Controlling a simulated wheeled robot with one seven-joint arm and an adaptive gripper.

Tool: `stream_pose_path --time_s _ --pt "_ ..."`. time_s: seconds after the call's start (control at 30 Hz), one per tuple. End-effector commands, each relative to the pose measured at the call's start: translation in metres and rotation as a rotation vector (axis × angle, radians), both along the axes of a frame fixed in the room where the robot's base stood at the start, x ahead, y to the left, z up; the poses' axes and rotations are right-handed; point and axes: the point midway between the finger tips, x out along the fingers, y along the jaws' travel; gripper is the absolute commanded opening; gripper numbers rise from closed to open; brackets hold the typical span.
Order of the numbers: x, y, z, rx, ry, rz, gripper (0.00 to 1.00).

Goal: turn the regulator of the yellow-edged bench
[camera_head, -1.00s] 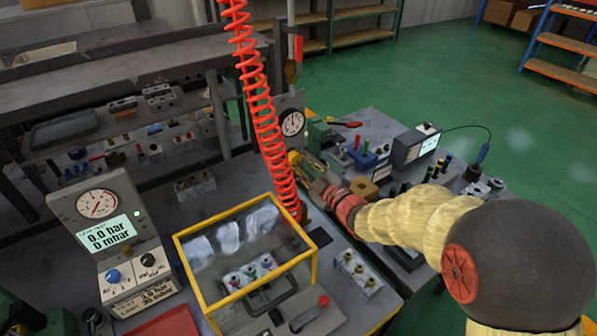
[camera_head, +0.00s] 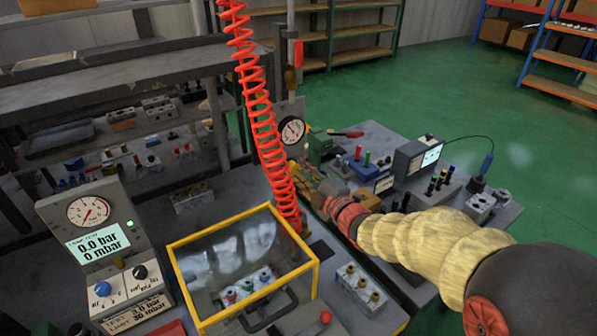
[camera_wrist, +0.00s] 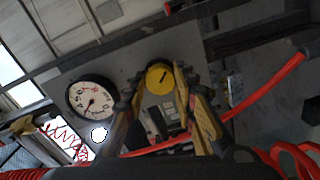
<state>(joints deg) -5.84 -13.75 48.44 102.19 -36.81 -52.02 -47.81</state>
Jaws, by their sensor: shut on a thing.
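The regulator is a round yellow knob (camera_wrist: 160,78) with a dark mark on its face, on a grey panel (camera_wrist: 118,68) in the wrist view. My gripper (camera_wrist: 161,88) has one yellowish finger on each side of the knob and is shut on it. In the head view my gripper (camera_head: 305,176) is at the foot of the upright panel with a round gauge (camera_head: 291,130), and the knob is hidden there. A white gauge (camera_wrist: 92,97) is left of the knob in the wrist view. I cannot make out the bench's yellow edge.
A red coiled hose (camera_head: 262,130) hangs close left of my gripper. A yellow-framed clear box (camera_head: 245,262) stands in front, with a test unit (camera_head: 110,245) at left reading 0.0 bar and 0 mbar. A meter (camera_head: 418,157) stands at right. Open green floor lies beyond.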

Motion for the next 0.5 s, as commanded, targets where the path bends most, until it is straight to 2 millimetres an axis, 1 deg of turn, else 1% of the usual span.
stream_pose_path --time_s 0.17,0.2,0.5 --pt "-0.0007 0.0004 -0.0024 -0.001 0.004 0.001 0.02" --pt "-0.0007 0.0004 -0.0024 -0.001 0.004 0.001 0.28" --pt "-0.0003 0.0003 -0.0012 0.0 0.002 0.001 0.45"
